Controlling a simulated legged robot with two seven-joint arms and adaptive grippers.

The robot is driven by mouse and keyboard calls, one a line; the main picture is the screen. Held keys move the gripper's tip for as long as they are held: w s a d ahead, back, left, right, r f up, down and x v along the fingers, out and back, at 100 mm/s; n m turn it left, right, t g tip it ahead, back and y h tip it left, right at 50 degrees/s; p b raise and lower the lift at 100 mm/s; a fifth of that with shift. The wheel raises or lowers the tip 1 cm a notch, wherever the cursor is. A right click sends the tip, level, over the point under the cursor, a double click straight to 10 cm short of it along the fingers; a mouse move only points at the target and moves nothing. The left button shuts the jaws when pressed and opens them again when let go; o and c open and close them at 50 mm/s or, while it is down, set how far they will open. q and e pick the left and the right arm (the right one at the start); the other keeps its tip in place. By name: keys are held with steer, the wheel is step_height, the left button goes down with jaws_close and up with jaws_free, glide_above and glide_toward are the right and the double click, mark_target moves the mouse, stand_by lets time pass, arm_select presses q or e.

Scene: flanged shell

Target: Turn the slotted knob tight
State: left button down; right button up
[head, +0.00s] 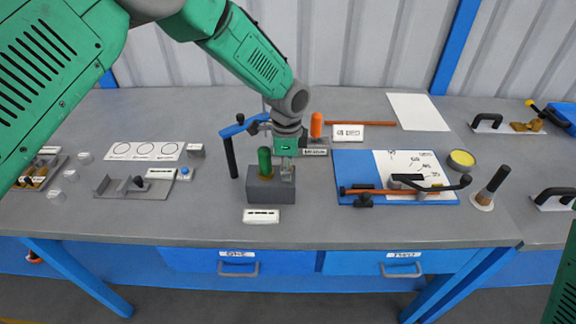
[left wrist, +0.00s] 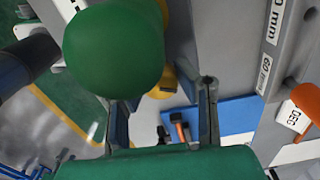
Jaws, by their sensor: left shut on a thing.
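A grey block (head: 262,192) stands on the bench with an upright green handle (head: 265,160) on its left part. My left gripper (head: 287,174) points down just right of that handle, at the block's right part. It is shut on a small grey piece there, mostly hidden by the fingers; no slot can be made out, so I cannot confirm that it is the slotted knob. In the left wrist view the round green handle end (left wrist: 113,48) fills the upper left, close to the camera, and covers part of the fingers (left wrist: 162,112). My right gripper is out of view.
An orange-handled tool (head: 316,125) stands behind the block, beside a white label. A blue board (head: 350,165) with a sheet and a cranked bar lies to the right. Small fixtures (head: 135,187) lie to the left. A white label (head: 261,216) is in front; bare bench surrounds it.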

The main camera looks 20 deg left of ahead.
arm_select(q)
steer(key=m, duration=0.3)
steer(key=shift+a+m+p, duration=0.1)
steer(key=shift+m+p, duration=0.2)
steer(key=shift+m, duration=1.7)
steer(key=c, duration=1.3)
jaws_free()
steer(key=shift+o, duration=0.2)
steer(key=shift+w, duration=0.1)
